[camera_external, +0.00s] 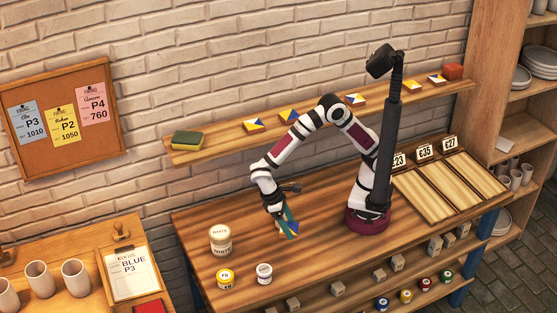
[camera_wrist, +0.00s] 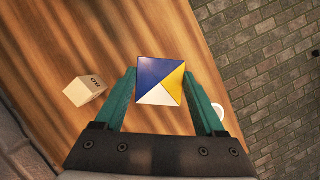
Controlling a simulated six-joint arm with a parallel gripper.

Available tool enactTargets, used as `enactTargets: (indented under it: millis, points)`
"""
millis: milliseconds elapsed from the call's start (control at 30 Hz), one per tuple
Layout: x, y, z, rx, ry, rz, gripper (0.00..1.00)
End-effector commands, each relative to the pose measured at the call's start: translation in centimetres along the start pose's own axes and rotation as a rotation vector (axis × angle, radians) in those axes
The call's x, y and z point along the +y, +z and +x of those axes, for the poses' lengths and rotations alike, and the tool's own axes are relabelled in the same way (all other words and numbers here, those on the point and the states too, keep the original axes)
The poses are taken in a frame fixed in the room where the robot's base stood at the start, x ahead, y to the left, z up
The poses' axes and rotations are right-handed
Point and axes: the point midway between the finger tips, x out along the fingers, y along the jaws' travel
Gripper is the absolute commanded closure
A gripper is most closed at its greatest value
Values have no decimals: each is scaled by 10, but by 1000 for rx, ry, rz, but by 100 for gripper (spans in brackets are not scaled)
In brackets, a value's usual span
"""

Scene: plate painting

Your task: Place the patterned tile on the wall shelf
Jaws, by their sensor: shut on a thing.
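The patterned tile (camera_wrist: 160,80) shows in the wrist view as a square with blue, yellow and white triangles. My gripper (camera_wrist: 160,88) has its green fingers shut on two opposite sides of it. In the external view my gripper (camera_external: 289,224) points down over the middle of the wooden workbench, left of my base. The tile is hard to make out there, and I cannot tell whether it touches the bench. The wall shelf (camera_external: 220,136) runs along the brick wall behind my arm. Several similar tiles (camera_external: 289,116) stand spaced along it.
A green and yellow sponge (camera_external: 187,139) is at the shelf's left end, a red block (camera_external: 453,72) at its right end. A white jar (camera_external: 220,240) and small paint pots (camera_external: 225,278) stand left of my gripper. Price-tagged trays (camera_external: 430,190) lie right of my base.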

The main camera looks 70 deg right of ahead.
Motion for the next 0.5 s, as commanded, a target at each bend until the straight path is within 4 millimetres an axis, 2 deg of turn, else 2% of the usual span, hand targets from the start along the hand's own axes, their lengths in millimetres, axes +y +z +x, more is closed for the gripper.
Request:
enactTargets:
  millis: [33, 167, 300, 400, 500]
  points:
    - [-2, -16, -20, 5, -47, 104, 99]
    - [1, -53, -84, 5, -193, 451, 99]
    - [18, -84, -162, 5, -368, 866, 99]
    - [39, -97, -219, 6, -498, 1175, 99]
    - [64, -100, -271, 6, -621, 1468, 99]
